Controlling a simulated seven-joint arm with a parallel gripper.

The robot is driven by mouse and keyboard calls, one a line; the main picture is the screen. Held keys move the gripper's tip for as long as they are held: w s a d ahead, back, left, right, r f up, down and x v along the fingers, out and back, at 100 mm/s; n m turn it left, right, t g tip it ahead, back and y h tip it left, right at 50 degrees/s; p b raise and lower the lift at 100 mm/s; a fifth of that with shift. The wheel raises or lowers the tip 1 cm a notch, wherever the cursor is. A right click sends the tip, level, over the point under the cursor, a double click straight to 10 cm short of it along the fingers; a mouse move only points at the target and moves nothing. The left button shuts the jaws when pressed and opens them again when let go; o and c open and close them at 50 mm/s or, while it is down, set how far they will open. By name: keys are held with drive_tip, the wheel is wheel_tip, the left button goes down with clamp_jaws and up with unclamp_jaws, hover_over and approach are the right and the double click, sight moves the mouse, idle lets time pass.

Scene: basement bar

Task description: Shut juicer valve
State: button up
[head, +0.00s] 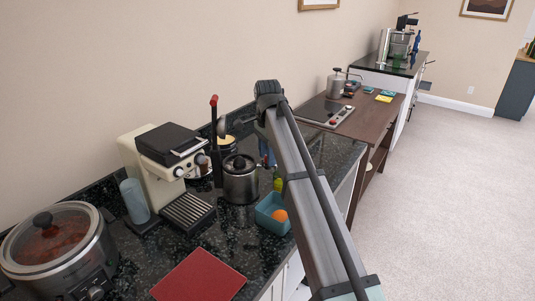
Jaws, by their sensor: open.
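A tall stand with a red-tipped lever (214,102) rises behind a lidded metal pot (240,180) on the dark counter. It looks like a lever juicer, but I cannot be sure. I cannot make out its valve; the pot and my arm cover much of that area. Small blue and red parts (265,152) show beside my arm, too small to identify. My arm rises from the lower right and bends above the counter near this stand. My gripper cannot be made out; it seems hidden behind my arm.
A coffee machine (165,160) and a slow cooker (55,245) stand to the left. A teal bin (265,222) with an orange ball-like item (280,215) sits at the counter's front edge. A red board (200,277) lies in front. A wooden table (372,118) stands beyond.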

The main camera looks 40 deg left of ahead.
clamp_jaws()
drive_tip(key=shift+n, duration=0.3)
drive_tip(key=n, duration=0.8)
drive_tip(key=shift+n, duration=0.4)
drive_tip(key=n, duration=0.4)
drive_tip(key=shift+n, duration=2.2)
